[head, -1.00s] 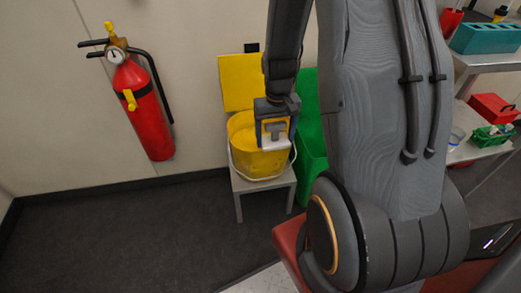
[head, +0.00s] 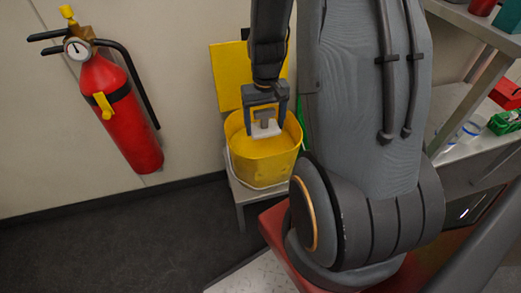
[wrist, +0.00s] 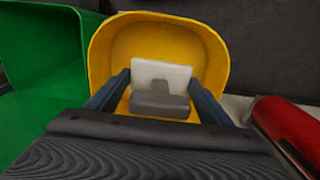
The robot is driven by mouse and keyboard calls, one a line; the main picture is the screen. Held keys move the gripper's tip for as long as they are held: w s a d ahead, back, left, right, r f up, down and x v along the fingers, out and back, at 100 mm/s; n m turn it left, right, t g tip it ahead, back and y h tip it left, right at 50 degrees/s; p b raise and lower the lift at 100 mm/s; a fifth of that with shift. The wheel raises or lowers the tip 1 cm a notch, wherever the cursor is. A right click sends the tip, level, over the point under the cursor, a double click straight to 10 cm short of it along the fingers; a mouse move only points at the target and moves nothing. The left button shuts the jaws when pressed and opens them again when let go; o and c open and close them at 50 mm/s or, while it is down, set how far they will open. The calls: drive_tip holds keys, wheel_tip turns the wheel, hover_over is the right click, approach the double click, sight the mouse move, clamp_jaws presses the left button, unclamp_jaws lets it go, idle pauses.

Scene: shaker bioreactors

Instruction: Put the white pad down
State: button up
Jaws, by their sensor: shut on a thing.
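The white pad (head: 266,131) has a grey block-like handle on top. My gripper (head: 265,115) is shut on this handle, with one finger on each side. The pad is at the mouth of a round yellow bucket (head: 265,168), inside its rim as seen in the head view. In the wrist view the white pad (wrist: 158,72) shows beyond the grey handle, with the yellow bucket (wrist: 210,55) around it. I cannot tell whether the pad touches the bucket's inside.
The bucket stands on a small grey stool (head: 240,195) by the wall. A yellow panel (head: 228,75) is behind it. A green bin (wrist: 40,50) is beside it. A red fire extinguisher (head: 120,115) hangs at left. Shelves (head: 470,165) with boxes stand at right.

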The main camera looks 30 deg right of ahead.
sight(264, 152)
drive_tip(key=shift+w+f, duration=0.15)
drive_tip(key=shift+f, duration=0.3)
wheel_tip(264, 152, down, 10)
drive_tip(key=shift+d+r+b, duration=0.15)
drive_tip(key=shift+b, duration=1.1)
drive_tip(key=o, duration=1.1)
